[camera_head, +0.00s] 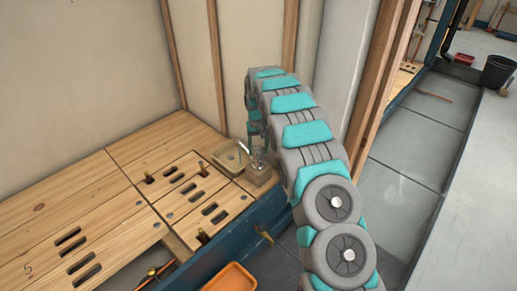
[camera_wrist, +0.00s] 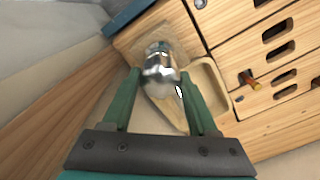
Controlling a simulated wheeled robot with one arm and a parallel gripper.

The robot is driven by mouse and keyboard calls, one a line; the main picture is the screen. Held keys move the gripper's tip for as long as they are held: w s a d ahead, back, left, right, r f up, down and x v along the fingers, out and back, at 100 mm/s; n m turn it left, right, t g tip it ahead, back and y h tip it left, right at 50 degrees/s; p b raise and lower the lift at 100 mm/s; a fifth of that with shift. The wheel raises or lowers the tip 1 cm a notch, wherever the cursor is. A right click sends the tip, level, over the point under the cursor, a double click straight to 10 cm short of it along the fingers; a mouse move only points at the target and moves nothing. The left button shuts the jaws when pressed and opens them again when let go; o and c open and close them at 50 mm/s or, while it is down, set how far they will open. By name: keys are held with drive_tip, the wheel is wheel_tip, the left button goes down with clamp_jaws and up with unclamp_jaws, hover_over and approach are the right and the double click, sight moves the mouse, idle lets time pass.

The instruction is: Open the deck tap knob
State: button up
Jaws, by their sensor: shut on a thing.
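The deck tap knob (camera_wrist: 160,57) is a shiny chrome, rounded knob at the upper middle of the wrist view. My gripper (camera_wrist: 160,74) has its two green fingers on either side of the knob, shut on it. The tap stands on a small wooden block (camera_head: 262,175) beside the basin in the head view. A metal spout (camera_wrist: 180,93) shows below the knob in the wrist view, pointing over the basin. In the head view my arm comes from the right and partly hides the gripper and the tap. The knob's turn angle cannot be told.
A small beige basin (camera_head: 231,159) sits right beside the tap; its rim also shows in the wrist view (camera_wrist: 222,82). A slotted wooden deck (camera_head: 110,203) with brass stubs spreads to the left. An orange tray (camera_head: 230,278) lies in front. The wall is close behind.

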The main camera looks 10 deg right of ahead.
sight(258, 147)
drive_tip(key=shift+n, duration=0.6)
drive_tip(key=o, duration=1.4)
drive_tip(key=shift+r, duration=0.15)
wheel_tip(258, 147, up, 7)
drive_tip(key=shift+w+f, duration=0.1)
drive_tip(key=shift+f, duration=0.1)
drive_tip(key=shift+r, duration=0.45)
